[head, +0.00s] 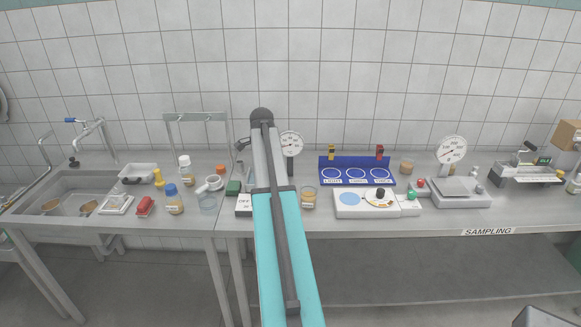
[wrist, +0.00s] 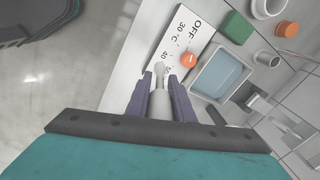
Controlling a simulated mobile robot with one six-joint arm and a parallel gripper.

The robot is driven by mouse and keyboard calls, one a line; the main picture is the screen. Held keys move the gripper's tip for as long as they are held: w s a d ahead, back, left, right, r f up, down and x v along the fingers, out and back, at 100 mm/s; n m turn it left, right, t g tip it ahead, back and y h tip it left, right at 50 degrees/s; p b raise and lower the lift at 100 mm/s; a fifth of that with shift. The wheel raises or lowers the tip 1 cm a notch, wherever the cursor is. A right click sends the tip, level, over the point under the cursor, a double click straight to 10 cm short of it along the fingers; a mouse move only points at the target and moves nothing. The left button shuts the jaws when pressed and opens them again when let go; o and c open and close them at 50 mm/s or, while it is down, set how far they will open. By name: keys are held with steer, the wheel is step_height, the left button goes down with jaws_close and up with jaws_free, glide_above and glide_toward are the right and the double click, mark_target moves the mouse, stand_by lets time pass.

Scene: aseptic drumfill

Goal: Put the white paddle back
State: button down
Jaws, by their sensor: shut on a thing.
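In the wrist view, my gripper (wrist: 160,84) is shut on a pale, whitish handle, which I take to be the white paddle (wrist: 159,104). The handle runs between the two dark purple fingers, and a narrower pale end shows just past their tips. Most of the paddle is hidden, so I cannot tell its full shape. The gripper is over a white control panel (wrist: 182,38) marked OFF, 30 and 40, with an orange knob (wrist: 188,60). I cannot tell whether the paddle touches the panel. In the head view my arm hides the gripper and the paddle.
A water-filled bath (wrist: 220,75) lies beside the panel, with a green block (wrist: 237,27) nearby. An amber jar (head: 308,198) and a blue rack (head: 357,170) stand to the right.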

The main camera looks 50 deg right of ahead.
steer(key=w+a+f+n+y+b, duration=0.15)
steer(key=w+a+f+n, duration=0.35)
steer(key=a, duration=0.8)
steer(key=w+a+f+n+b, duration=0.25)
steer(key=a+f+n, duration=0.35)
steer(key=a, duration=0.7)
steer(key=s+a+f+n+b, duration=0.1)
steer(key=a+f+n, duration=0.2)
steer(key=a, duration=0.6)
steer(key=s+a+f+n+y+b, duration=0.1)
steer(key=s+a+f+n, duration=0.1)
steer(key=a+n, duration=0.4)
steer(key=s+a+f+n+b, duration=0.1)
steer(key=a+f+n, duration=0.3)
steer(key=a, duration=0.9)
steer(key=shift+s+a+f+n, duration=0.2)
steer(key=shift+s+f+n, duration=0.05)
steer(key=shift+f+n, duration=0.15)
steer(key=shift+d+y, duration=0.2)
steer(key=shift+y, duration=0.05)
